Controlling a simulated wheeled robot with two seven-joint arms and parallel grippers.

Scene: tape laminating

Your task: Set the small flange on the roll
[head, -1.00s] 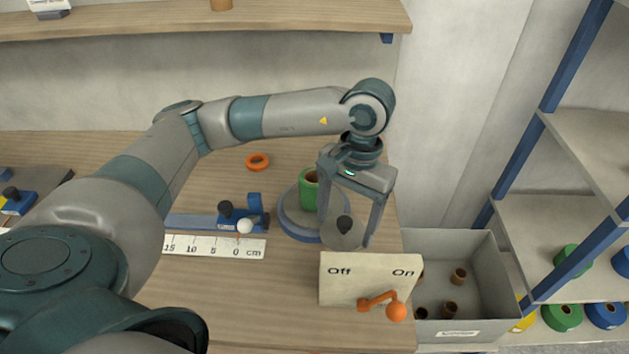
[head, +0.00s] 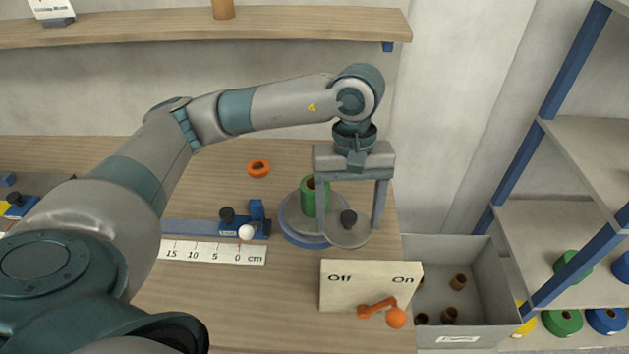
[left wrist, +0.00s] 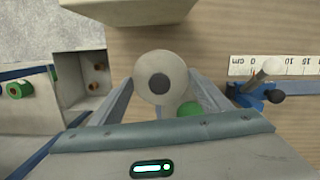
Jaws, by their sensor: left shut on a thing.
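The small flange (head: 350,236) is a pale grey disc with a dark knob in its middle. My left gripper (head: 350,227) is shut on it, one finger on each side. The green roll (head: 307,197) stands upright on a round grey and blue base (head: 291,226), left of the flange in the head view. The flange is beside the roll, not over it, and overlaps the base's edge in the picture. In the left wrist view the flange (left wrist: 148,91) hangs between the fingers, and the roll (left wrist: 189,109) shows partly beyond it. My right gripper is out of view.
An Off/On switch box (head: 345,290) with an orange lever stands in front. A grey bin (head: 485,290) with several brown cores is at the right. A blue slide (head: 190,227), a ruler (head: 190,251) and an orange ring (head: 258,168) lie to the left.

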